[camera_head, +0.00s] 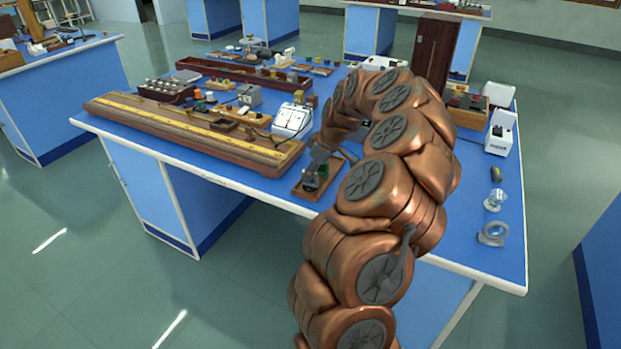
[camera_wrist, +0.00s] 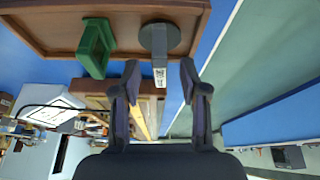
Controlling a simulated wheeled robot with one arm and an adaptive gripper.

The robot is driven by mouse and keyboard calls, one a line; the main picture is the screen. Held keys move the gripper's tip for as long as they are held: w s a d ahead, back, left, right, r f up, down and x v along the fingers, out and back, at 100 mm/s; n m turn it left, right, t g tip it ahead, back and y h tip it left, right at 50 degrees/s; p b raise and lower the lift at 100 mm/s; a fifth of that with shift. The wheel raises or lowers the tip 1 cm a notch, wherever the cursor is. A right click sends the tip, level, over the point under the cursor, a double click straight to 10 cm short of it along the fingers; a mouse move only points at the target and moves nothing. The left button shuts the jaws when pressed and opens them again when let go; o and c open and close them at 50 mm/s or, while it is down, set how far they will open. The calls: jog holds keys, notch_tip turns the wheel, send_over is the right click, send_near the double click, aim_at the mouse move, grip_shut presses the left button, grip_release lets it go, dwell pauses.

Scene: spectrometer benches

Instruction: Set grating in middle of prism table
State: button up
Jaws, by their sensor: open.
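My gripper (camera_wrist: 160,78) is open, with its two dark fingers apart and nothing between them in the wrist view. Past the fingertips, a small wooden tray (camera_wrist: 215,12) holds a grey round piece with an upright post (camera_wrist: 160,42) and a green frame-like block (camera_wrist: 96,46). The post lines up with the gap between the fingers, and I see no clear contact. In the head view the tray (camera_head: 310,191) is at the bench's front edge, below my gripper (camera_head: 333,158), partly hidden by my arm. I cannot tell which piece is the grating or the prism table.
A long wooden bench with a yellow scale (camera_head: 190,128) lies left of the tray. A white box-like instrument (camera_head: 292,120) stands behind it. Glass pieces (camera_head: 494,200) and a ring-like lens (camera_head: 492,234) are at the right. The blue front right bench top (camera_head: 460,235) is partly clear.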

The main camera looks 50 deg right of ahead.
jog(key=shift+w+f, duration=0.25)
jog(key=shift+f, duration=0.45)
jog(key=shift+a, duration=0.1)
grip_shut()
